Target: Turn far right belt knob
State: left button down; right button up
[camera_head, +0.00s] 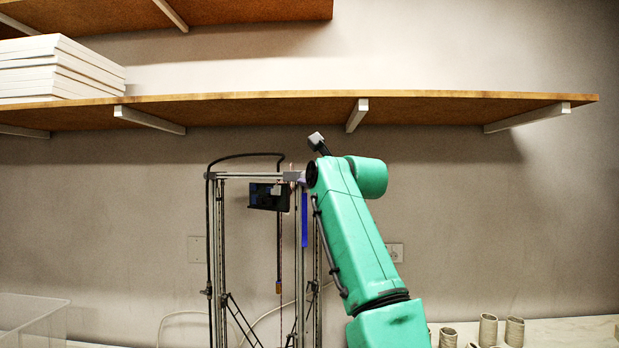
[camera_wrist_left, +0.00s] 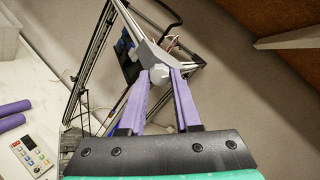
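A tall delta printer (camera_head: 218,240) with a metal frame stands against the wall. A pale grey round belt knob (camera_wrist_left: 158,75) sits at a top corner of its frame in the left wrist view. My left gripper (camera_wrist_left: 160,76) has a purple finger on each side of this knob, and the knob fills the gap between the fingertips. In the head view my left gripper (camera_head: 301,179) is at the printer's top right corner, mostly hidden by my teal arm, and the knob cannot be made out there. My right gripper is not in view.
A wooden shelf (camera_head: 250,108) with white brackets runs above the printer, with stacked white boxes (camera_head: 60,70) on its left. A clear bin (camera_head: 30,315) stands at lower left. Several clay cups (camera_head: 488,330) stand at lower right.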

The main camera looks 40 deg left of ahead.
pick_arm(q)
jog(key=shift+m, duration=0.3)
jog(key=m+b, duration=0.2)
jog(key=m, duration=0.2)
jog(key=shift+s+b, duration=0.1)
jog(key=shift+b, duration=0.25)
jog(key=m+b, duration=0.2)
jog(key=m, duration=0.3)
jog(key=shift+m, duration=0.4)
jog(key=m+b, duration=0.2)
jog(key=m, duration=0.4)
jog(key=shift+s+r+m+t, duration=0.1)
jog(key=shift+m+t, duration=0.2)
jog(key=shift+t, duration=0.1)
jog(key=shift+r+m+b, duration=0.1)
jog(key=shift+m+b, duration=0.8)
jog(key=shift+m, duration=1.8)
jog(key=c, duration=0.6)
grip_release()
